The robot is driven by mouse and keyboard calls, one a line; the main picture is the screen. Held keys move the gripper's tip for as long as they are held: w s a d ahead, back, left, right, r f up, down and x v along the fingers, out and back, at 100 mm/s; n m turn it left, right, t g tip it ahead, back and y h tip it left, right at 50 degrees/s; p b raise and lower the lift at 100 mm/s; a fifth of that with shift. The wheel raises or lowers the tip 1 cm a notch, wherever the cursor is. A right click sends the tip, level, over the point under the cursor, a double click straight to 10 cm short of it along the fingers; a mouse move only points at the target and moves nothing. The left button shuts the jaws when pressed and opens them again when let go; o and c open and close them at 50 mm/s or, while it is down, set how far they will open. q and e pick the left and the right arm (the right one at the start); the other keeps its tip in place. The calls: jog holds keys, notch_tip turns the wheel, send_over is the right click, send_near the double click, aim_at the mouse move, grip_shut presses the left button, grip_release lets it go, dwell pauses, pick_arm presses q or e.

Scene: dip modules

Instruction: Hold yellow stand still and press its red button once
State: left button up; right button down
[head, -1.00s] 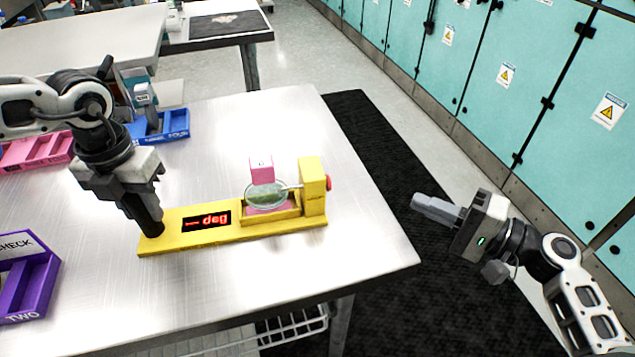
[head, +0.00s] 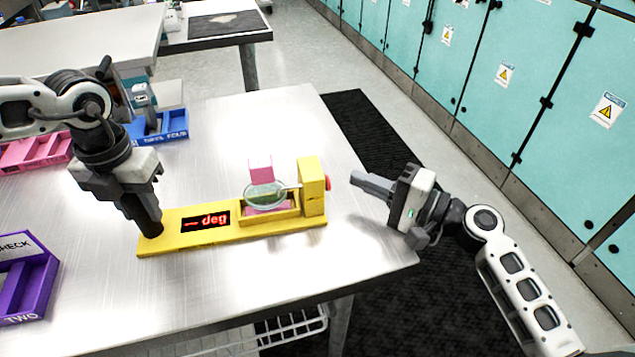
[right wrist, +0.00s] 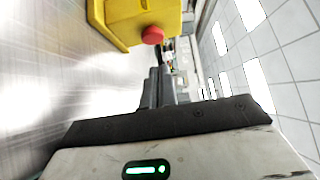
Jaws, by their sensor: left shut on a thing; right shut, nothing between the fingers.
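The yellow stand (head: 282,232) lies on the metal table, with a display reading "deg" (head: 206,221) and a raised block at its right end. The red button (head: 327,183) is on the block's right face; it also shows in the right wrist view (right wrist: 152,35). My left gripper (head: 150,228) is shut on the stand's left end. My right gripper (head: 356,181) is shut and empty, to the right of the button and apart from it.
Blue (head: 172,125), pink (head: 38,150) and purple (head: 38,285) trays are on the table's left side. The table's right edge runs below my right gripper. A dark floor mat (head: 365,125) and teal cabinets (head: 480,60) are beyond.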

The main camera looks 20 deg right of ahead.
aim_at(327, 183)
jog(key=shift+a, duration=1.55)
